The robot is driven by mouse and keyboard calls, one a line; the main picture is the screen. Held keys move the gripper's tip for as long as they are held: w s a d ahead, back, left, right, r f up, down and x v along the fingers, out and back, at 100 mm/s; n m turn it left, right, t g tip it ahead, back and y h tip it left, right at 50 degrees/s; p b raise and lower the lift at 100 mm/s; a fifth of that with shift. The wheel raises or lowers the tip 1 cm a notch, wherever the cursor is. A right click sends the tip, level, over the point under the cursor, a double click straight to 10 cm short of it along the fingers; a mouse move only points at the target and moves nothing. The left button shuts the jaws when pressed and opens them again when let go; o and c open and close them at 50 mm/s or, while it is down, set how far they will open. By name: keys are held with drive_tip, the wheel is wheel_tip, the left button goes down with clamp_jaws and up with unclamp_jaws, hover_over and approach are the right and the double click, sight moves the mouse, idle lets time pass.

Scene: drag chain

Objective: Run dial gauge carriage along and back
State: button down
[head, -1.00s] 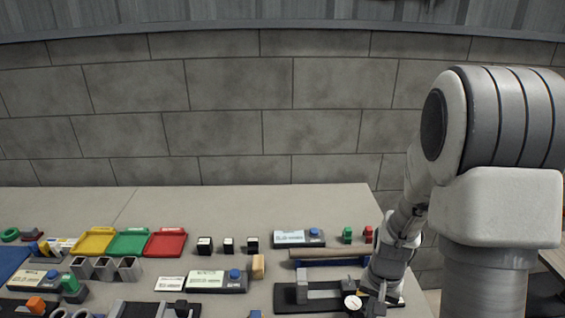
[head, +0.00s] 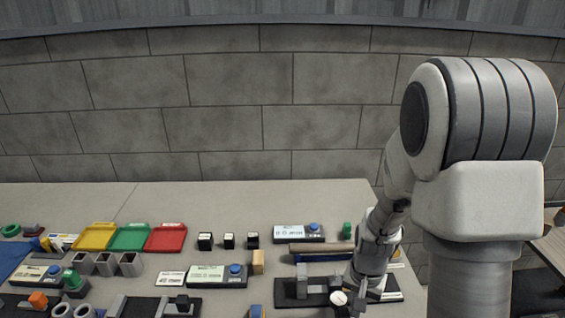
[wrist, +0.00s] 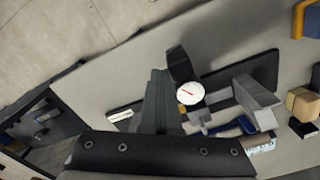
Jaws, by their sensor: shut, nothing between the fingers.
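The dial gauge (head: 338,298), with a round white face, stands on a dark base plate (head: 288,300) at the front right of the table. It also shows in the wrist view (wrist: 190,93), where a red needle is visible. A grey block (head: 302,287) stands at the plate's left part, apart from the gauge; it shows in the wrist view (wrist: 258,98) too. My gripper (head: 360,300) is low over the plate, just right of the gauge. In the wrist view its dark fingers (wrist: 158,82) are together and empty beside the gauge; I cannot tell whether they touch it.
A hammer-like tool with a wooden handle (head: 320,247) lies behind the plate. A wooden block (head: 257,262) and a device with a blue button (head: 219,275) stand to the left. The table's right edge is close.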

sight(340, 312)
drive_tip(key=shift+s+a+p, duration=0.1)
drive_tip(key=shift+a+p, duration=0.2)
drive_tip(key=shift+a, duration=2.2)
drive_tip(key=shift+d, duration=0.2)
drive_tip(key=shift+d, duration=0.5)
drive_tip(key=shift+r+p, duration=3.05)
drive_tip(key=shift+r, duration=0.95)
